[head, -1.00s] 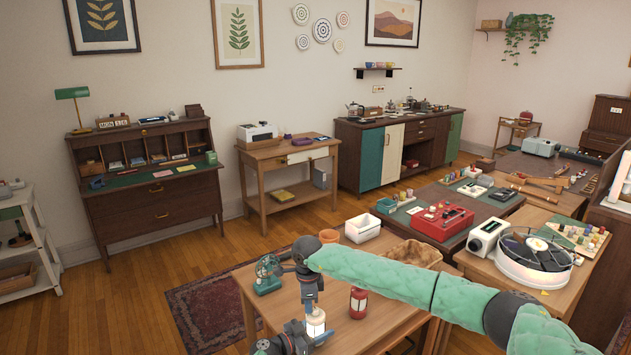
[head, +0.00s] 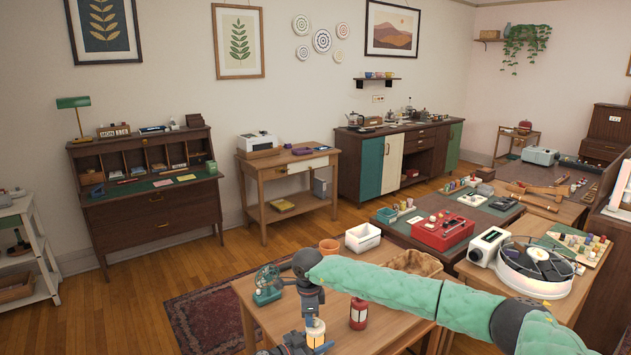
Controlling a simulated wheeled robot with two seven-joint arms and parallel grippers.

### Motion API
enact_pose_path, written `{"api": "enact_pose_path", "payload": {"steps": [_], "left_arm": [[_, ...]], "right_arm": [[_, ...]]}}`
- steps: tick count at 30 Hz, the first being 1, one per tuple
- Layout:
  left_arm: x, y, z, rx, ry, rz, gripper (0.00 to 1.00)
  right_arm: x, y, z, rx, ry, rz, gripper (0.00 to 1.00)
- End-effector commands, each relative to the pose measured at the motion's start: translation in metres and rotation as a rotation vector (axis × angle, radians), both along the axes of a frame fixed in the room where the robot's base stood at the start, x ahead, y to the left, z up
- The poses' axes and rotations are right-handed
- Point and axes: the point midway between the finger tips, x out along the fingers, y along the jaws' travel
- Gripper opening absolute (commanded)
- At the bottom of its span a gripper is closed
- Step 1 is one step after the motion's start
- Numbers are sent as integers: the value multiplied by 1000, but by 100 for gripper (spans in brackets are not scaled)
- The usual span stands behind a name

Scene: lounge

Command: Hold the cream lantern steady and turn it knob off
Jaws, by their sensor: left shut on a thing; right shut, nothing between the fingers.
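The cream lantern (head: 316,332) stands upright at the front of the wooden table, pale and bright, partly hidden by my grippers. My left gripper (head: 307,343) comes in low from the left at the bottom edge and is shut on the lantern's lower part. My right gripper (head: 314,312) reaches down from above, shut and empty, at the lantern's top. Whether it touches the lantern is too small to tell. The knob cannot be made out.
On the same table (head: 385,332) are a red lantern (head: 358,313) close on the right, a green fan (head: 267,284) on the left, a terracotta pot (head: 329,246), a white bin (head: 362,238) and a wooden bowl (head: 415,262) behind. My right arm crosses above the table.

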Motion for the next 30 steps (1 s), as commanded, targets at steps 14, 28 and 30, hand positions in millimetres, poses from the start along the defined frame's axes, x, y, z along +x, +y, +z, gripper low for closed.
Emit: {"api": "enact_pose_path", "payload": {"steps": [14, 28, 30], "left_arm": [[0, 0, -1, 1, 1, 1, 22], [0, 0, -1, 1, 1, -1, 22], [0, 0, -1, 1, 1, -1, 22]], "right_arm": [[-3, 5, 14, 0, 0, 0, 0], [-3, 6, 58, 1, 0, 1, 0], [-3, 6, 60, 1, 0, 1, 0]]}}
